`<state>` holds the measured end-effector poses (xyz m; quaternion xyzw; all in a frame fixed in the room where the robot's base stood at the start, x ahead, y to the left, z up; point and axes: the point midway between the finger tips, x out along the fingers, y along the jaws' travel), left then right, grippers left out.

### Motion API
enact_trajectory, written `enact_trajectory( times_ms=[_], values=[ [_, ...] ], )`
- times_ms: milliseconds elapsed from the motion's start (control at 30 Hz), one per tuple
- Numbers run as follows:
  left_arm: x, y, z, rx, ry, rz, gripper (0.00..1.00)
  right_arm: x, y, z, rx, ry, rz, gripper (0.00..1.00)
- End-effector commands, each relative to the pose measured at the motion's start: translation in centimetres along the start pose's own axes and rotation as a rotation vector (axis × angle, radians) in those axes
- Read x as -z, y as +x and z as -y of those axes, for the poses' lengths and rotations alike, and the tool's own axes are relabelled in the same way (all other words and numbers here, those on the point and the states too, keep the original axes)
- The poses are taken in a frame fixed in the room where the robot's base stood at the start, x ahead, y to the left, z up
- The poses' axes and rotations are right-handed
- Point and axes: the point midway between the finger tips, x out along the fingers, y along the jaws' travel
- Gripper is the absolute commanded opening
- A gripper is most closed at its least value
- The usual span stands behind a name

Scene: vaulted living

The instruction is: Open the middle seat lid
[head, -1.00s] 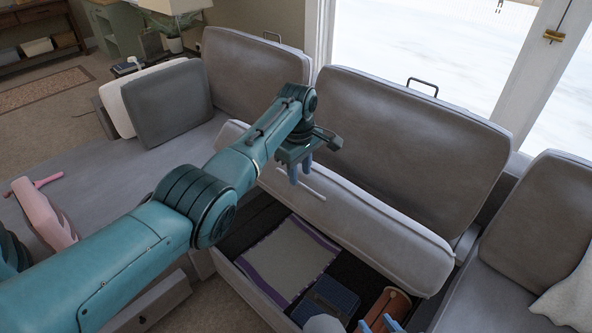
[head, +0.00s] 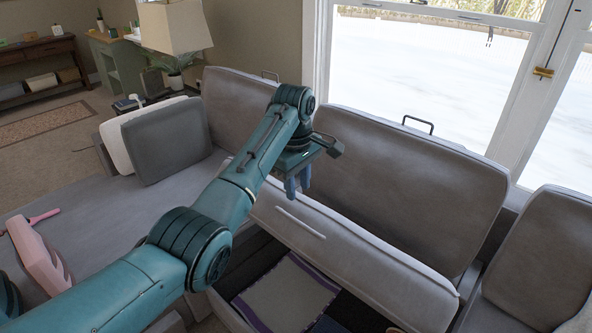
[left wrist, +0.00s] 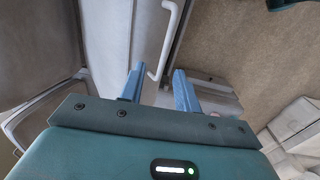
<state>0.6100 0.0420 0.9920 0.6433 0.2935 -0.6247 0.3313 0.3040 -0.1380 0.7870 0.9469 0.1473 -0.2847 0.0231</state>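The middle seat lid (head: 365,262) stands raised and tilted back toward its backrest, with the storage space under it exposed. A thin white bar handle (head: 300,222) is on the lid's front face. My left gripper (head: 298,190) is above and just behind the handle in the head view, its blue fingers pointing down. In the left wrist view its two fingers (left wrist: 158,70) are spread apart, and the handle (left wrist: 168,42) shows just beyond them. Nothing is visibly gripped. My right gripper is not clearly in view.
A folded cloth with a purple border (head: 285,292) lies in the open compartment. The middle backrest (head: 410,185) stands behind the lid. Cushions (head: 168,138) lean at the left, and a pink object (head: 38,255) lies on the left seat.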

Motion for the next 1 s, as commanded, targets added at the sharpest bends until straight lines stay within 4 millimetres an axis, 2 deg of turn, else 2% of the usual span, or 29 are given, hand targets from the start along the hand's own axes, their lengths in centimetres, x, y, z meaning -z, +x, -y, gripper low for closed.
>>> enact_trajectory(
  times_ms=[100,267,667,767,867,1000],
  values=[
    [0.1,-2.0,0.0,-0.001,0.0,-0.003,0.32,0.0,0.0,0.0,0.0,0.001,-0.002,0.36],
    [0.1,-3.4,0.2,0.003,-0.001,-0.004,0.32,0.2,0.0,0.0,0.0,0.001,-0.006,0.36],
    [0.1,-3.5,0.3,0.003,0.003,-0.003,0.32,0.3,0.0,0.1,0.002,-0.001,-0.008,0.36],
    [0.2,-1.9,0.9,-0.005,0.029,0.006,0.32,0.3,0.0,0.1,0.002,-0.002,-0.008,0.36],
    [0.3,1.3,2.3,-0.028,0.089,0.018,0.32,0.3,-0.1,0.1,0.002,-0.003,-0.008,0.36],
    [0.2,6.7,5.9,-0.074,0.206,0.023,0.32,0.3,-0.1,0.1,0.003,-0.003,-0.009,0.36]
  ],
)
